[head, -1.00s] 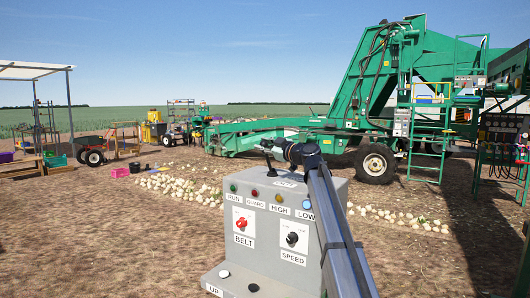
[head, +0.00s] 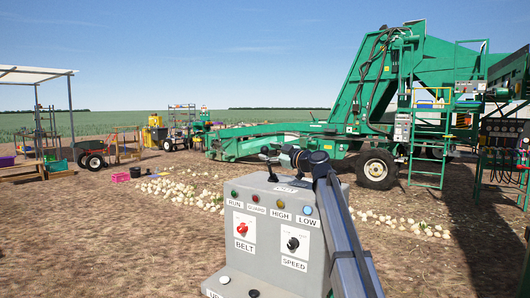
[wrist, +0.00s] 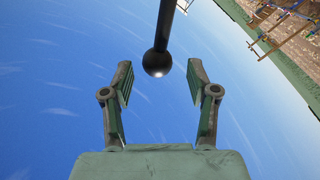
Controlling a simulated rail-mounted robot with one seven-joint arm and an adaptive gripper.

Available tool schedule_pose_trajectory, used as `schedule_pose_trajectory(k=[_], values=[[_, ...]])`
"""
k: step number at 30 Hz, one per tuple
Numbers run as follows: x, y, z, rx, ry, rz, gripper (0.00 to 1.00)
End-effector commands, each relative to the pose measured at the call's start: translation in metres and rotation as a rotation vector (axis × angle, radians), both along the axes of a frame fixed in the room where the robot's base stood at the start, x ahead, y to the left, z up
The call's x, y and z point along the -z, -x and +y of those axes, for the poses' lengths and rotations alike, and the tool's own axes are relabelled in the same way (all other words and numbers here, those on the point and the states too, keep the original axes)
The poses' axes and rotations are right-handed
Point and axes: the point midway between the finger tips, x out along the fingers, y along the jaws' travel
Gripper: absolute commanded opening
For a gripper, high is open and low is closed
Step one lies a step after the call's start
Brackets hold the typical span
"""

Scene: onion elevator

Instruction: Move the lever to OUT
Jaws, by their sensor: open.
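The lever (head: 270,165) is a thin black stick standing on top of the grey control box (head: 265,265). In the wrist view, its round black knob (wrist: 157,63) sits between and slightly beyond my fingertips, with the rod running to the top edge. My gripper (head: 283,153) is open beside the lever's upper part, coming from the right. In the wrist view, the two fingers (wrist: 158,78) stand apart with a visible gap on each side of the knob. A slanted label (head: 286,189) on the box top is partly hidden and hard to read.
The box front has RUN, GUARD, HIGH and LOW lamps, a red BELT knob (head: 242,229) and a black SPEED knob (head: 293,243). Onions (head: 180,192) lie on the ground behind. The green elevator (head: 380,100) stands farther back. Open air surrounds the lever's left side.

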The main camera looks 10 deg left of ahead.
Motion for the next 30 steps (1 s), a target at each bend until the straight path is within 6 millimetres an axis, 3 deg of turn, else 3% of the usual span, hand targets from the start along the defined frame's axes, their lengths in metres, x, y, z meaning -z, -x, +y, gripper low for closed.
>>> schedule_pose_trajectory(k=[6,13,30], values=[[0.005,0.027,-0.037,0.001,0.001,-0.001,0.59],[0.008,0.046,-0.064,-0.001,0.001,0.0,0.59],[0.008,0.051,-0.073,-0.002,0.001,0.001,0.59]])
